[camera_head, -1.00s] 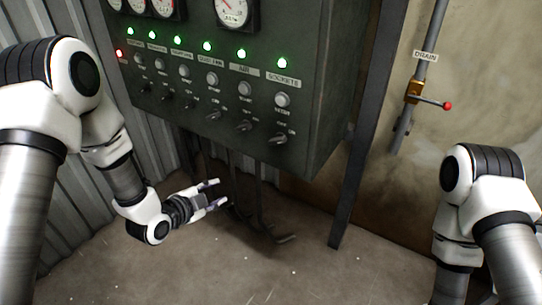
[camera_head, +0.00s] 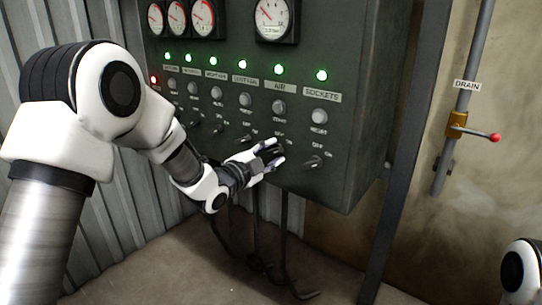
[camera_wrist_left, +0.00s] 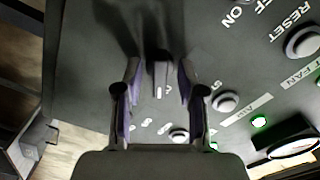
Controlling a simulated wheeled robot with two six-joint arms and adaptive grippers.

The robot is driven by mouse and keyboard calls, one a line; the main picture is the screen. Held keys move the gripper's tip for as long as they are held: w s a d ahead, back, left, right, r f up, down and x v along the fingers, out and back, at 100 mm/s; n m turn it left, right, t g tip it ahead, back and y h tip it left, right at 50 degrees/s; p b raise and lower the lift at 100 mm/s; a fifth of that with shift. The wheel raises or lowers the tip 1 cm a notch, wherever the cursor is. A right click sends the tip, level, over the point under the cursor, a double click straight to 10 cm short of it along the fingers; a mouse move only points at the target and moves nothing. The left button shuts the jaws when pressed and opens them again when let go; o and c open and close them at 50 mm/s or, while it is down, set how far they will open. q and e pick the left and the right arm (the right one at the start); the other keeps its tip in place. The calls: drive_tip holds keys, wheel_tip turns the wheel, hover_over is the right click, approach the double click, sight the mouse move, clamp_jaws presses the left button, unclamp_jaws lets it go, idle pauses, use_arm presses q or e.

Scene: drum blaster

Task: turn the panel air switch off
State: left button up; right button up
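The grey panel (camera_head: 340,155) has a row of toggle switches under round buttons. The column labelled AIR (camera_head: 279,87) has a lit green lamp (camera_head: 278,69) and a grey button (camera_head: 279,107). My left gripper (camera_head: 277,152) is in front of the AIR switch and mostly hides it in the head view. In the left wrist view the gripper (camera_wrist_left: 158,78) is open, with a dark lever, the air switch (camera_wrist_left: 160,76), between its fingers. I cannot tell whether a finger touches it. The AIR label (camera_wrist_left: 247,110) is beside it. My right gripper is out of view.
The sockets switch (camera_head: 313,162) is close to the right of the left gripper; the dust fan switch (camera_head: 246,139) is to its left. Gauges (camera_head: 272,20) are above. Cables (camera_head: 256,235) hang below the panel. A drain pipe with a red-knobbed valve (camera_head: 457,123) is at right.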

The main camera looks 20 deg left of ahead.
use_arm(q)
drive_tip(key=shift+c, duration=0.3)
drive_tip(key=shift+s, duration=0.1)
clamp_jaws()
drive_tip(key=shift+r+n, duration=0.2)
drive_tip(key=shift+n, duration=0.2)
drive_tip(key=shift+n+p, duration=0.5)
drive_tip(key=shift+p, duration=0.1)
drive_tip(key=n+p, duration=0.2)
drive_tip(key=n, duration=0.2)
drive_tip(key=shift+r, duration=0.1)
drive_tip(key=n+p, duration=0.2)
drive_tip(key=n, duration=0.1)
drive_tip(key=shift+n, duration=0.3)
drive_tip(key=shift+n+p, duration=0.65)
drive_tip(key=shift+n, duration=0.55)
